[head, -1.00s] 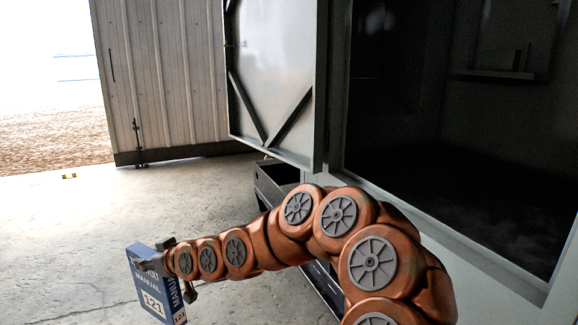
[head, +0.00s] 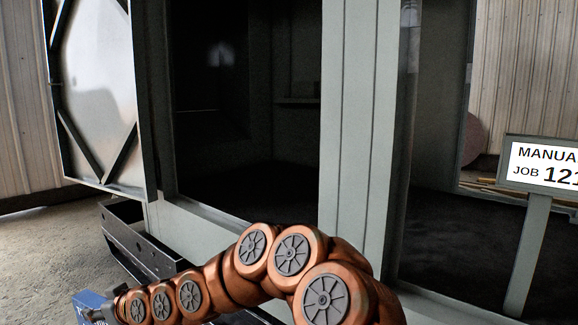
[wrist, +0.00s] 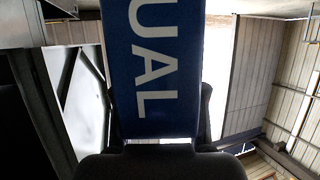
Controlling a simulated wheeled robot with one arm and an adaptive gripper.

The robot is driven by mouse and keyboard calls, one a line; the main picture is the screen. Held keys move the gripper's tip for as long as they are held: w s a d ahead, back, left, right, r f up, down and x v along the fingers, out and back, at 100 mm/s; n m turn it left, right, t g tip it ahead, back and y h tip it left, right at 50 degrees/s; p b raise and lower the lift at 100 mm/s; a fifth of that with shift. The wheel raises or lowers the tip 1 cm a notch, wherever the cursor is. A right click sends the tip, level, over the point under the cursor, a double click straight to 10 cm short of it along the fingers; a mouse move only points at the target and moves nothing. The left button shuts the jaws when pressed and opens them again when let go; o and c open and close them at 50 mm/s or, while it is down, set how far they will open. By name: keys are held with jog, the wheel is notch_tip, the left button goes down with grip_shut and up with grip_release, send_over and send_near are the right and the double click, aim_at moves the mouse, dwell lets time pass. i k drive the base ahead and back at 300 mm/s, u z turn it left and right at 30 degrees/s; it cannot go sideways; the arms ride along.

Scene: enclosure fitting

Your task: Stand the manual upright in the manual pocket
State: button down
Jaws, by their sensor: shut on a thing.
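The manual (head: 88,304) is a blue booklet at the lower left of the head view, partly cut off by the bottom edge. My gripper (head: 112,306) is shut on it, at the end of my orange arm. In the wrist view the manual (wrist: 160,65) stands between the two dark fingers, with white letters "UAL" running along its blue face. I cannot pick out the manual pocket for certain. A small ledge (head: 298,101) shows on the dark back wall inside the enclosure, too dim to identify.
The large grey enclosure (head: 358,130) has a dark interior and a centre post. Its door (head: 98,95) stands open at left. A sign (head: 545,165) reading "MANUA… JOB 121" stands on a post at right. A dark base rail (head: 140,245) lies below the enclosure. Concrete floor is clear at left.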

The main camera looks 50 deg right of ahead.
aim_at(542, 187)
jog(key=z, duration=0.55)
jog(key=k, duration=1.15)
jog(key=z, duration=0.8)
jog(key=k, duration=0.75)
jog(key=z, duration=0.25)
